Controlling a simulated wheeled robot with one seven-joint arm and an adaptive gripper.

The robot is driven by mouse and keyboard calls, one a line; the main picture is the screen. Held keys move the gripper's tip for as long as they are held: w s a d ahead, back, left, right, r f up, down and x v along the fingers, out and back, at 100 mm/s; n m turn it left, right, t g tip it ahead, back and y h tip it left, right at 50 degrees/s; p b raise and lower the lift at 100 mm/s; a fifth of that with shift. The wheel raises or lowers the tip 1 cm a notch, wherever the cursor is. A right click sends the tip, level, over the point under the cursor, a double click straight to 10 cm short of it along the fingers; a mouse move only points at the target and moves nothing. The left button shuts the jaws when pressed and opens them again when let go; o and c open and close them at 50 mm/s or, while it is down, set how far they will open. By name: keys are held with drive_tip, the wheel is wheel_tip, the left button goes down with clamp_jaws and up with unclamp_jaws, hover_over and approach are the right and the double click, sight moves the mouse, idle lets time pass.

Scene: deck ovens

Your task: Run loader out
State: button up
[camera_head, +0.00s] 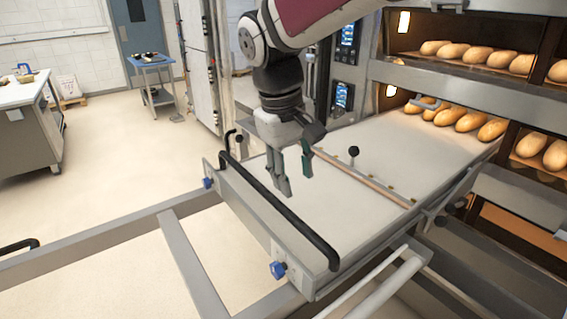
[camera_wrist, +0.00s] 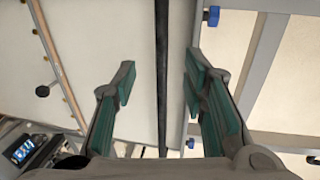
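The loader (camera_head: 390,150) is a flat pale belt board with a grey metal frame, and its far end reaches to the oven deck opening. A long black handle bar (camera_head: 275,212) runs along its near end. In the wrist view the bar (camera_wrist: 162,70) passes between the fingers. My gripper (camera_head: 293,182) is over the near end of the loader, pointing down, close to the handle bar. The fingers (camera_wrist: 155,95) are spread apart, with green pads, one on each side of the bar in the picture. I see no contact with the bar.
Several loaves (camera_head: 465,118) lie at the mouth of the middle deck, by the loader's far end. More loaves (camera_head: 475,54) sit in the deck above. A cross strip with a black knob (camera_head: 353,152) spans the board. A metal side rail (camera_head: 180,260) lies in front.

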sight(299, 222)
drive_tip(key=f, duration=0.4)
drive_tip(key=w+d+f+p, duration=0.1)
drive_tip(key=f, duration=0.4)
drive_tip(key=w+f, duration=0.1)
drive_tip(key=f, duration=0.3)
drive_tip(key=shift+d+f, duration=0.25)
drive_tip(key=shift+f, duration=0.15)
clamp_jaws()
